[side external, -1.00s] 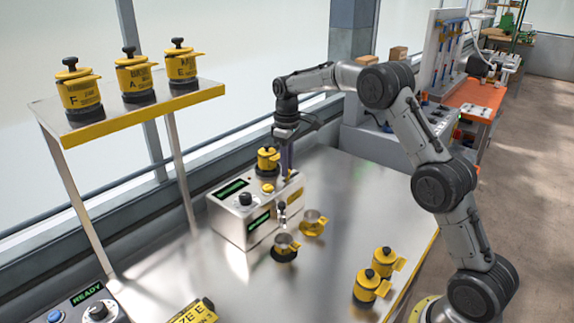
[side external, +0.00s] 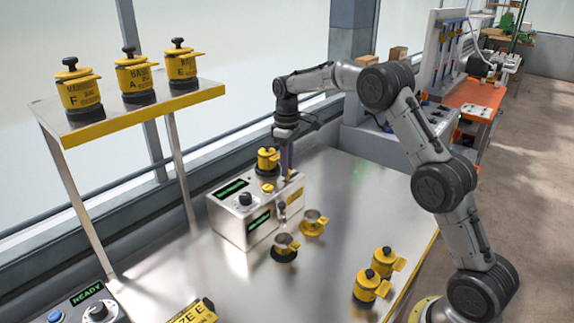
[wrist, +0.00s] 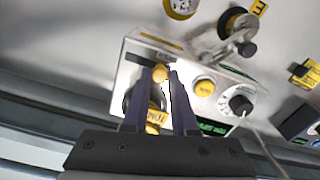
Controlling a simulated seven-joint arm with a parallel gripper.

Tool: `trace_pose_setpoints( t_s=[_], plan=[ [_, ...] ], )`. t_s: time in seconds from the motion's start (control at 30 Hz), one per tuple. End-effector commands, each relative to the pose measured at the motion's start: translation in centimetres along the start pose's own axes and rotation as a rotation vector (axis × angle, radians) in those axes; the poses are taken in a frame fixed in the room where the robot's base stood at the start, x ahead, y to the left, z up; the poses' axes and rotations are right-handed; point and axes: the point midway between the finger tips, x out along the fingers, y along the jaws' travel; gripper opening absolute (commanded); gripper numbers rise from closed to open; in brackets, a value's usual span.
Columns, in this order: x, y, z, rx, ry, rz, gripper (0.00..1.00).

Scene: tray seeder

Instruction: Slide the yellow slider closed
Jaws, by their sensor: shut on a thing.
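The yellow slider shows as a small yellow knob (wrist: 159,73) on top of the white seeder box (side external: 229,220), beside a dark slot in the wrist view. My gripper (wrist: 161,75) points down at the box with its two dark fingers on either side of this knob, shut on it. In the side view my gripper (side external: 287,172) is low over the box's far right part, and its fingers hide the knob there. How far the slider stands along its travel cannot be told.
A yellow canister (side external: 267,158) stands on the box close to my fingers. A yellow button (wrist: 204,88) and black dial (wrist: 240,103) are beside them. Small cups (side external: 285,243) stand in front, yellow canisters (side external: 367,287) at right. A shelf (side external: 150,112) stands at left.

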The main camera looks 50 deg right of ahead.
Motion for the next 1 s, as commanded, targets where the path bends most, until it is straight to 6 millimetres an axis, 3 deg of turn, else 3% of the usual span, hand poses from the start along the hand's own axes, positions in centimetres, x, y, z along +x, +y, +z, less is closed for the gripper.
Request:
trace_pose_setpoints(
  t_s=[0.4, 0.7, 0.97, 1.0],
  plan=[
    [-0.1, 0.1, 0.0, 0.0, 0.002, 0.0, 0.0],
    [-0.1, 3.7, 1.0, 0.003, 0.002, 0.002, 0.0],
    [-0.2, 4.0, 1.1, 0.001, 0.003, 0.006, 0.0],
    [-0.2, 4.1, 1.1, 0.001, 0.003, 0.007, 0.31]
  ],
)
